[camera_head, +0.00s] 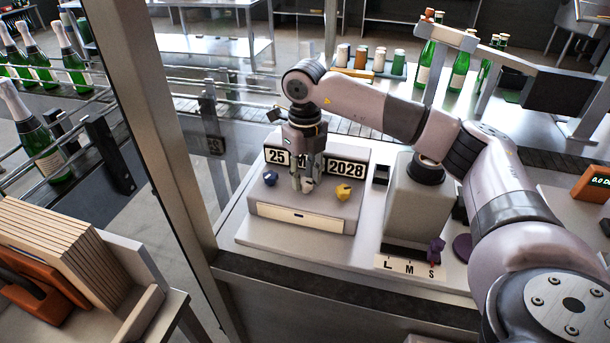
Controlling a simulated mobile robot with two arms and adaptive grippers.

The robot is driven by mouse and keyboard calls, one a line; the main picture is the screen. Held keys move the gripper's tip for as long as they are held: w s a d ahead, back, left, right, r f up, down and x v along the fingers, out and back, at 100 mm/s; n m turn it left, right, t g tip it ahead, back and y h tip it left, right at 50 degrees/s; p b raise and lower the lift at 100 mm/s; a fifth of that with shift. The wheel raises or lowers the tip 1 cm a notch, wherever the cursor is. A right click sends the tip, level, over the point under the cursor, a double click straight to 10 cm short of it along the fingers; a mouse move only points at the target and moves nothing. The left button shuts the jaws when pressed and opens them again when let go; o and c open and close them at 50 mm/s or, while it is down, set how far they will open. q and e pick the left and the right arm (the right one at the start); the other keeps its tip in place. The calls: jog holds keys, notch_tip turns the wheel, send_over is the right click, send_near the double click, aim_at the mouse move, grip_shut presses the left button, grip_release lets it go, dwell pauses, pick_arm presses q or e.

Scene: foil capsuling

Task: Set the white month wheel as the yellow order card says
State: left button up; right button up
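A grey date stamping unit stands on the bench with a display (347,167) reading 25 at the left and 2028 at the right. The month window between them is mostly hidden by my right gripper. Below the display are a blue knob (270,177), the white month wheel (307,185) and a yellow knob (343,191). My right gripper (308,183) points down with its fingertips on either side of the white wheel. I cannot tell if they press on it. My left gripper is not in view. I cannot make out a yellow order card.
A metal post (150,130) and glass are at the left. Green bottles (66,60) stand beyond it. A wooden slatted stack (60,250) is at lower left.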

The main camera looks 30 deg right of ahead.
aim_at(305, 180)
jog(key=o, duration=0.5)
jog(key=shift+c, duration=0.2)
jog(key=shift+r, duration=0.1)
notch_tip(305, 180, up, 12)
dwell(0.7)
